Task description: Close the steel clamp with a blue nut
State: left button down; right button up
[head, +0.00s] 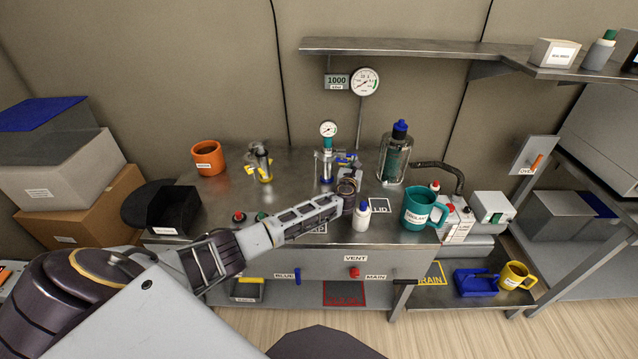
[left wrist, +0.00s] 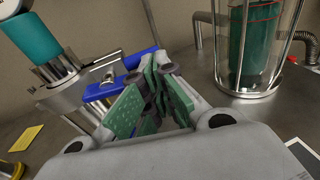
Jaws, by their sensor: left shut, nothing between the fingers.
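A steel fitting (head: 325,163) stands upright under a small gauge on the bench, with a blue part (head: 347,158) sticking out on its right. In the left wrist view the steel clamp (left wrist: 62,90) sits around the post, with a long blue bar (left wrist: 88,95) running from it toward my fingers. I cannot make out a separate nut. My left gripper (head: 347,184) is shut and empty, in front of and right of the fitting. Its green-padded fingertips (left wrist: 158,72) are close to the bar's right end; I cannot tell whether they touch. My right gripper is not in view.
A glass cylinder with a blue cap (head: 395,157) stands behind right. A white bottle (head: 362,218) and a teal mug (head: 420,208) stand right of my gripper. Another steel fitting with yellow parts (head: 261,163) and an orange mug (head: 208,158) are at left. A shelf (head: 420,48) overhangs behind.

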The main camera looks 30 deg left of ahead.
pick_arm(q)
jog(key=shift+w, duration=0.1)
dwell(0.3)
dwell(0.3)
jog(key=v, duration=1.2)
dwell(0.4)
jog(key=shift+f, duration=0.15)
dwell(0.5)
